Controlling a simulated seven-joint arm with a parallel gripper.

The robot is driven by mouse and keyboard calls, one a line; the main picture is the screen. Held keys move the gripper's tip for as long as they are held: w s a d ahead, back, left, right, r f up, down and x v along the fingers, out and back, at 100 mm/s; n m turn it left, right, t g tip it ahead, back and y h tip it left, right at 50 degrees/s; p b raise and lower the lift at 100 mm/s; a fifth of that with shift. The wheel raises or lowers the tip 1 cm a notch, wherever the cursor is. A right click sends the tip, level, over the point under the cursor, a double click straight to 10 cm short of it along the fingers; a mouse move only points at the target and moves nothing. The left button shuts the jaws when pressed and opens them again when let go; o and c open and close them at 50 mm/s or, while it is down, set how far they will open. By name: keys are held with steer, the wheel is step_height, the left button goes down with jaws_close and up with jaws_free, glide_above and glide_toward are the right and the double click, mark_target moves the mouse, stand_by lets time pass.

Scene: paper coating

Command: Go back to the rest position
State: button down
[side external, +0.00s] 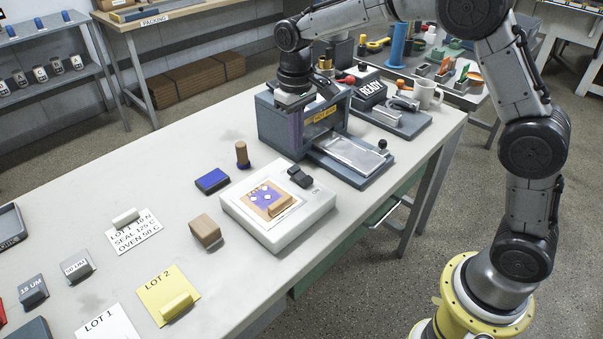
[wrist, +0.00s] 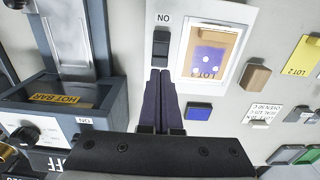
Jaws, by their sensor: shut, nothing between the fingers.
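On the board lies a sheet with a blue-purple area and pale spots (wrist: 206,62), with a tan block (side external: 281,206) at one edge.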

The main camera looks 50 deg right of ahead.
steer(key=s+d+r+t, duration=0.3)
steer(key=s+r+t, duration=0.1)
steer(key=s+r, duration=1)
steer(key=s+f, duration=0.3)
steer(key=s, duration=0.4)
steer(key=s+d+f+t, duration=0.1)
steer(key=s+f, duration=0.2)
steer(key=s, duration=0.5)
steer(key=shift+s+d+f+t, duration=0.25)
steer(key=shift+d+t, duration=0.05)
